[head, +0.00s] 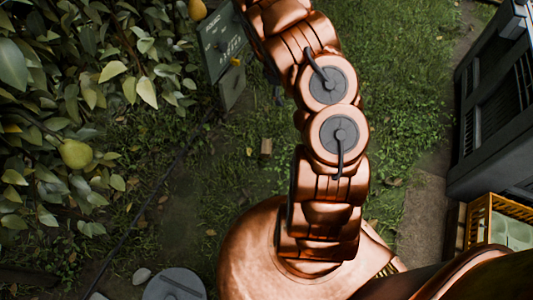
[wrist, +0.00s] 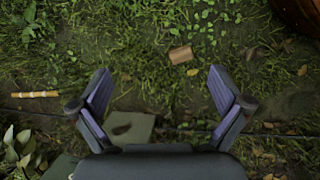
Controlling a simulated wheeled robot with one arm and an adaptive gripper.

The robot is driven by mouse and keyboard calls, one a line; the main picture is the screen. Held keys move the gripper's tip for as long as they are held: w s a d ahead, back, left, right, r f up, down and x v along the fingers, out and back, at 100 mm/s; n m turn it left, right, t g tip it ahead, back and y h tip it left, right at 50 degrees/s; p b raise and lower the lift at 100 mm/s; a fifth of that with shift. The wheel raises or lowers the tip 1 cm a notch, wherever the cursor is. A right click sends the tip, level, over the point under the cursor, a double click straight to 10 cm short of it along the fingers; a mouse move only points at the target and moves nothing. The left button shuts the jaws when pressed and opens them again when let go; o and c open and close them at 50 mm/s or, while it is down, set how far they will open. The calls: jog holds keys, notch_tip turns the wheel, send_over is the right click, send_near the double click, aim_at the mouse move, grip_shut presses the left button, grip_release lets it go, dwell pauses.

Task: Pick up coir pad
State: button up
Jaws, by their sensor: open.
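A small brown block (head: 265,147), which looks like the coir pad, lies on the grass left of my arm in the head view. In the wrist view the brown block (wrist: 181,55) lies on the ground above the gap between the fingertips, a little right of centre. My gripper (wrist: 158,72) is open and empty, its two dark, purple-padded fingers spread wide. It does not touch the block; its height above the ground is hard to tell. In the head view my arm runs out at the top edge, so the gripper is not seen there.
A pear bush with a yellow-green pear (head: 76,153) fills the left. Grey-green panels (head: 222,45) stand beside my arm. A dark thin line crosses the ground. A dark crate (head: 495,105) and a yellow crate (head: 497,215) are at right. Grass around the block is mostly clear.

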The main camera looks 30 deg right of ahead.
notch_tip(320, 180, down, 18)
jog(key=w+n+y+b, duration=0.1)
jog(key=w+n+b, duration=0.1)
jog(key=b, duration=0.3)
jog(key=n+t+y+b, duration=0.2)
jog(key=b, duration=0.3)
send_over(266, 146)
jog(key=f, duration=1.4)
jog(key=shift+w+a+f, duration=0.2)
jog(key=shift+a, duration=0.1)
notch_tip(266, 146, down, 2)
jog(key=shift+f+b, duration=0.15)
jog(key=shift+b, duration=0.35)
jog(key=shift+s+d+f+b, duration=0.1)
jog(key=shift+d+f+b, duration=0.05)
jog(key=shift+f+b, duration=0.95)
jog(key=shift+s+d+f+b, duration=0.15)
jog(key=shift+f+b, duration=0.55)
jog(key=shift+f, duration=0.8)
jog(key=shift+w+r, duration=0.1)
jog(key=c, duration=0.9)
jog(key=shift+r, duration=0.1)
